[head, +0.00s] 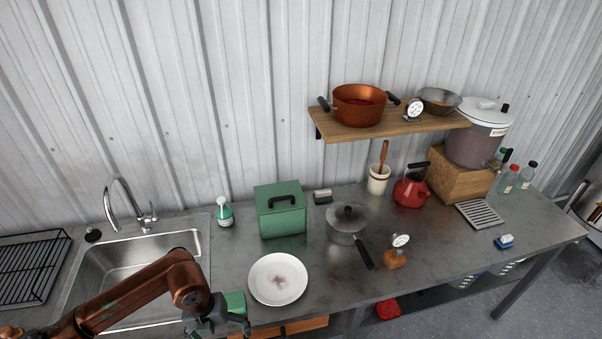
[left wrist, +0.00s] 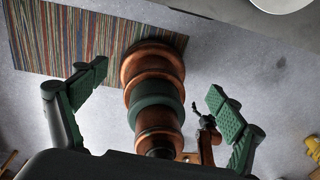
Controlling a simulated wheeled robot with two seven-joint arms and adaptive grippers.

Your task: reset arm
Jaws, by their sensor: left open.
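My left arm comes in from the lower left of the head view, across the front of the sink. My left gripper (head: 232,308) is near the counter's front edge, left of the white plate. In the left wrist view the green-padded fingers of my left gripper (left wrist: 160,88) are spread wide apart. Nothing is held between them. Copper and green rounded parts of my own body show behind the fingers, above the grey floor. My right gripper is not in view.
A stained white plate (head: 278,279) lies close to the left gripper. The sink (head: 135,262), green box (head: 281,210) and lidded pot (head: 346,222) stand on the metal counter. A wall shelf (head: 390,128) holds cookware. A striped rug (left wrist: 65,40) lies on the floor.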

